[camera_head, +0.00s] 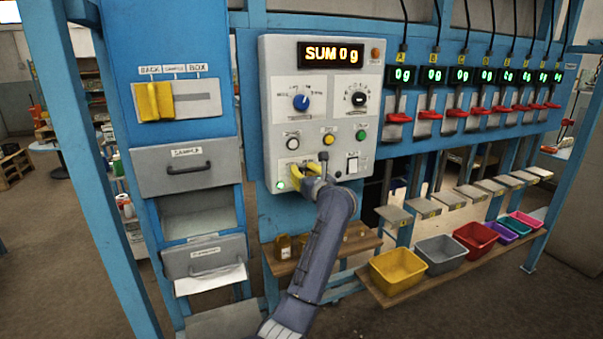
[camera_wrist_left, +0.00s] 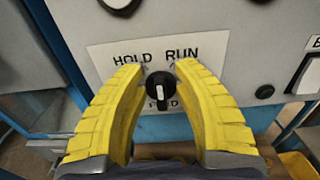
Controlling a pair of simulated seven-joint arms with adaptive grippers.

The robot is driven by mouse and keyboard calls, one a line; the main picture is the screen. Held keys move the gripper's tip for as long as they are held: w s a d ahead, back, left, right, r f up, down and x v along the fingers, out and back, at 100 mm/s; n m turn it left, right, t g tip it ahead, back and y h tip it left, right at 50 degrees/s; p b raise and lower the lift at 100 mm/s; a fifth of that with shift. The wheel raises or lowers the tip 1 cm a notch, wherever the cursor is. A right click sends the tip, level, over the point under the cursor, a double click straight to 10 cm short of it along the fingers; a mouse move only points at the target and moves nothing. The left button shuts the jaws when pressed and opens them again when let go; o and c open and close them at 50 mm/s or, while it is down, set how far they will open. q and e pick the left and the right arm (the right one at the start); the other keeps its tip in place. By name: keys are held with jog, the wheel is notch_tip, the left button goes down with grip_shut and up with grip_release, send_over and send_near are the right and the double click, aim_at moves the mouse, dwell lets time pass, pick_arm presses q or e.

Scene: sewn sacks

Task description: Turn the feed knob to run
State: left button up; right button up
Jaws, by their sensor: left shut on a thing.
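The feed knob (camera_wrist_left: 160,85) is a small black knob on a white label plate (camera_wrist_left: 112,50) in the left wrist view. HOLD is printed above it to the left and RUN above it to the right; FEED, below, is partly covered. A white mark shows on the knob's lower part; I cannot tell which position it is set to. My left gripper (camera_wrist_left: 162,68) has its yellow fingers on both sides of the knob, shut on it. In the head view the left gripper (camera_head: 308,173) is at the low part of the grey control panel (camera_head: 275,110) and hides the knob. My right gripper is not in view.
The panel carries a blue knob (camera_head: 301,102), a black dial (camera_head: 357,99), several buttons and a white rocker switch (camera_head: 352,165) close to my gripper. A display (camera_head: 331,55) reads SUM 0 g. Coloured bins, including a yellow one (camera_head: 398,284), stand on a low shelf at right.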

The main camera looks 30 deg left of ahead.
pick_arm(q)
jog(key=m, duration=0.5)
jog(key=shift+w+d+m, duration=0.15)
jog(key=shift+w+m, duration=0.1)
jog(key=shift+m, duration=0.05)
dwell(0.4)
jog(key=o, duration=1.1)
jog(key=shift+o, duration=0.2)
jog(key=shift+f, duration=0.1)
jog(key=shift+d, duration=0.1)
jog(key=v, duration=1.2)
